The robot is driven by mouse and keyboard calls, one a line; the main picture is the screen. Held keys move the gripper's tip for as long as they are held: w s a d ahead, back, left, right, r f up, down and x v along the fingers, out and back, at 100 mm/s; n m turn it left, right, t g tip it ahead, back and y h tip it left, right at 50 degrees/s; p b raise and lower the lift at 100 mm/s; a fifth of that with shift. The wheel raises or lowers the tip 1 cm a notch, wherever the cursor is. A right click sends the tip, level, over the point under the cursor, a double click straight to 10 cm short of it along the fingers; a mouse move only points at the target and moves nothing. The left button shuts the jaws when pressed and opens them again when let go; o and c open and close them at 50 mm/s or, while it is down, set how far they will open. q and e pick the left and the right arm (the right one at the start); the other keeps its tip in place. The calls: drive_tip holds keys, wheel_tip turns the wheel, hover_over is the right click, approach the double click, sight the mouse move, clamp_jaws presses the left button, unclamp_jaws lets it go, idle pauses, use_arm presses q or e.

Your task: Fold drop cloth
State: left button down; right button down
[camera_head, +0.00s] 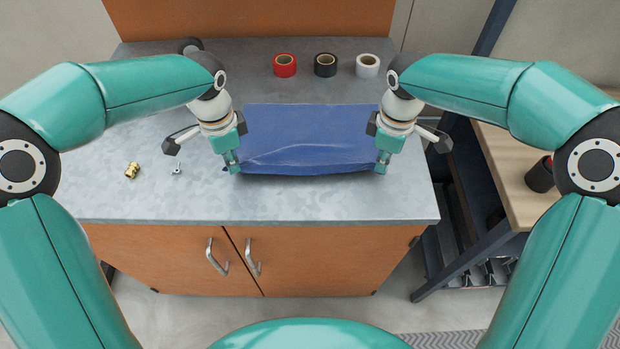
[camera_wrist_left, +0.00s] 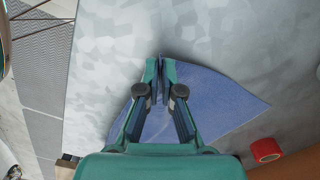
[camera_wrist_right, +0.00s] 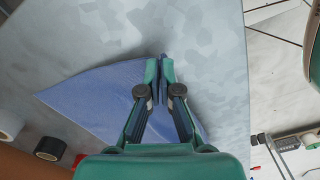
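The blue drop cloth (camera_head: 310,130) lies on the metal worktop, with its front edge raised in a slight fold between my grippers. My left gripper (camera_head: 233,168) is at the cloth's front left corner. In the left wrist view its fingers (camera_wrist_left: 161,70) are closed together with cloth (camera_wrist_left: 225,100) pinched between them. My right gripper (camera_head: 381,168) is at the front right corner. In the right wrist view its fingers (camera_wrist_right: 160,70) are closed on the cloth (camera_wrist_right: 95,100) in the same way. The cloth's far edge lies flat.
Red (camera_head: 285,65), black (camera_head: 325,65) and white (camera_head: 367,65) tape rolls stand behind the cloth. A brass fitting (camera_head: 132,170) and a small metal piece (camera_head: 176,168) lie at left. The worktop (camera_head: 310,203) is clear in front. A wooden bench (camera_head: 505,165) stands at right.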

use_arm(q)
drive_tip(key=shift+r, duration=0.5)
use_arm(e)
drive_tip(key=shift+r, duration=0.55)
use_arm(q)
drive_tip(key=shift+r+p, duration=0.1)
drive_tip(key=shift+p, duration=0.25)
